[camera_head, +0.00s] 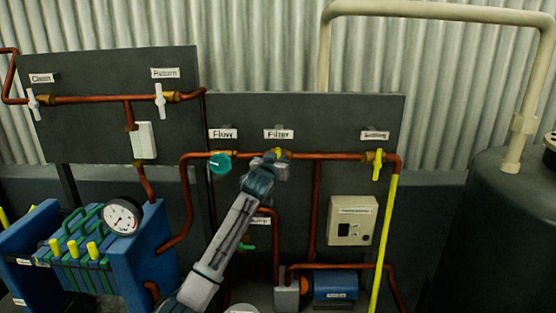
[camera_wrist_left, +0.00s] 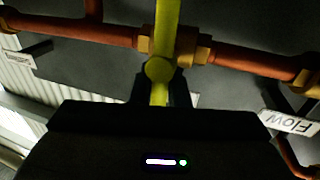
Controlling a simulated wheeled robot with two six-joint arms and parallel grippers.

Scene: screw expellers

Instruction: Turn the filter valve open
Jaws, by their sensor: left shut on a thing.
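The filter valve has a yellow handle that shows in the head view (camera_head: 279,153), just below the "Filter" label (camera_head: 278,134), on a horizontal copper pipe. In the left wrist view the yellow handle (camera_wrist_left: 166,28) runs up and down the picture, roughly across the copper pipe and its brass fitting (camera_wrist_left: 197,49). My left gripper (camera_head: 272,160) reaches up from below to this valve and hides much of it. In the left wrist view its dark fingers (camera_wrist_left: 160,92) are shut on the handle, one on each side. My right gripper is not in view.
A teal round handle (camera_head: 220,163) under "Flow" is close on the left. Another yellow valve handle (camera_head: 377,165) is farther right. A beige box (camera_head: 352,220) hangs below the pipe. A pressure gauge (camera_head: 122,216) and blue filter press (camera_head: 142,247) stand at left.

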